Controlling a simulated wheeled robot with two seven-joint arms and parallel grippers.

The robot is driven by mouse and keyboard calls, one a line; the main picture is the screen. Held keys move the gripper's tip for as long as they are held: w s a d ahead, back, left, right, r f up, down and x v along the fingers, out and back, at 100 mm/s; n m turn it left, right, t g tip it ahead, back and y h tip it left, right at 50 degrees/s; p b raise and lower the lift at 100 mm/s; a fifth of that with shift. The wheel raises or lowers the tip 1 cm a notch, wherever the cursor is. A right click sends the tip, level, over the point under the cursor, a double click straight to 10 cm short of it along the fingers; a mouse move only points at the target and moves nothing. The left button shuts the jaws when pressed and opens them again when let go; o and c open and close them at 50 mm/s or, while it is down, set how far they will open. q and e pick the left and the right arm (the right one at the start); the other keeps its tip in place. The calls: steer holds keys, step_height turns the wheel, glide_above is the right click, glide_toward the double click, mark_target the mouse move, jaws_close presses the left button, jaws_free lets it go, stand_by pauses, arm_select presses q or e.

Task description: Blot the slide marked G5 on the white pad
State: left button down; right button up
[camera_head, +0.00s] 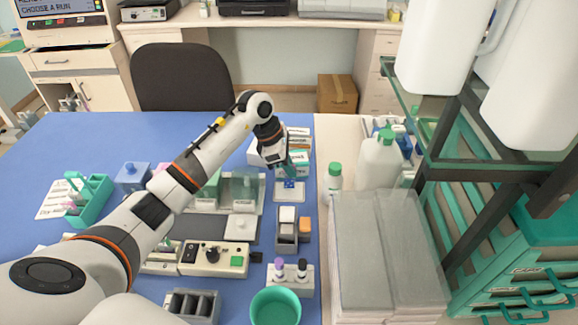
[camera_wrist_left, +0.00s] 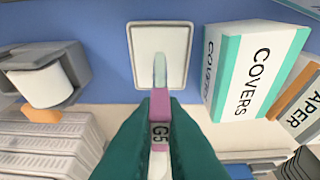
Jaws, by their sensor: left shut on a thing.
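My left gripper (camera_head: 287,167) is over the right part of the blue table, just behind the white pad (camera_head: 289,196). In the left wrist view its teal fingers (camera_wrist_left: 160,130) are shut on the slide marked G5 (camera_wrist_left: 160,103), by its purple label end. The slide's clear end reaches over the middle of the white pad (camera_wrist_left: 144,40). I cannot tell whether the glass touches the pad. A small blue patch shows at the pad's back edge in the head view; I cannot tell what it is. My right gripper is not in view.
A box marked COVERS (camera_wrist_left: 250,72) stands close beside the pad. A grey holder with a white roll (camera_wrist_left: 45,84) is on the pad's other side. A green-capped bottle (camera_head: 335,177) stands right of the pad. A green cup (camera_head: 275,308) is at the front.

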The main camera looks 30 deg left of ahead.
arm_select(q)
steer(key=shift+f+b, duration=0.3)
steer(key=shift+f, duration=0.1)
stand_by(1.3)
steer(key=shift+f+b, duration=0.1)
steer(key=shift+b, duration=0.3)
stand_by(1.7)
steer(key=shift+s, duration=0.1)
stand_by(1.6)
steer(key=shift+r+p, duration=0.65)
steer(key=shift+r, duration=0.45)
steer(key=shift+r+p, duration=0.9)
steer(key=shift+r, duration=1.1)
